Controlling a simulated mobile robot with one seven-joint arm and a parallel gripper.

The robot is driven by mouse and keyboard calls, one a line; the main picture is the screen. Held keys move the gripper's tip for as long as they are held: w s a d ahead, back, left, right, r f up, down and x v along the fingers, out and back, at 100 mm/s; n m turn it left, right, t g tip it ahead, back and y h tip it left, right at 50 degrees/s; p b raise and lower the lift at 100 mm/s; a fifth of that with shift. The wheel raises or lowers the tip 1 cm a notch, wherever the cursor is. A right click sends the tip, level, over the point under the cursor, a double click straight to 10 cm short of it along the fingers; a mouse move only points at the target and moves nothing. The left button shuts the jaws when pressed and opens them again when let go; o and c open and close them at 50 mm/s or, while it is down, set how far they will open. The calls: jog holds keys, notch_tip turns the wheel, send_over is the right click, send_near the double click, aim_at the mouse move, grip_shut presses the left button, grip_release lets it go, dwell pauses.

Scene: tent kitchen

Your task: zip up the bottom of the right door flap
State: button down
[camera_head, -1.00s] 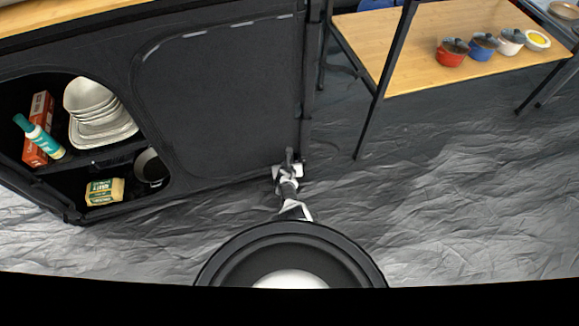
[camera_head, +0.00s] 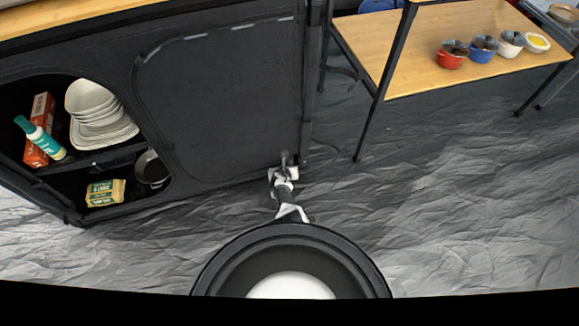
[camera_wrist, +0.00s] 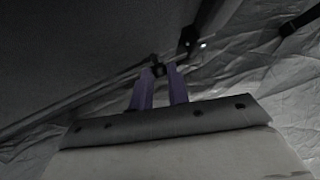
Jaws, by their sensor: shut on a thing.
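The right door flap (camera_head: 220,105) is a black fabric panel on the front of the cabinet and lies flat over its opening. A pale dashed line shows along its top edge. In the wrist view the flap (camera_wrist: 70,50) fills the upper left, with a seam along its bottom edge. My gripper (camera_head: 284,172) is low at the flap's bottom right corner, close to the floor. In the wrist view my gripper (camera_wrist: 160,75) has its two fingers on a small dark piece at the seam, which looks like the zip pull (camera_wrist: 158,70). The zip teeth are too small to make out.
The left compartment is open, with stacked white dishes (camera_head: 100,115), a teal bottle (camera_head: 40,137), a pot (camera_head: 151,170) and a yellow pack (camera_head: 105,192). A wooden shelf table (camera_head: 400,60) stands right, its black leg (camera_head: 368,130) near my gripper. The wrinkled grey floor (camera_head: 440,200) is clear.

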jog(key=s+a+b, duration=0.1)
jog(key=s+a, duration=0.2)
jog(key=a, duration=0.7)
jog(key=s+a+b, duration=0.2)
jog(key=s+a, duration=0.2)
jog(key=a, duration=0.7)
jog(key=s+a+b, duration=0.2)
jog(key=s+a, duration=0.1)
jog(key=a, duration=0.8)
jog(key=shift+s, duration=0.2)
jog(key=shift+a, duration=0.15)
jog(key=c, duration=1.3)
grip_release()
jog(key=shift+p+v, duration=6.65)
jog(key=shift+v, duration=0.3)
jog(key=shift+r, duration=0.1)
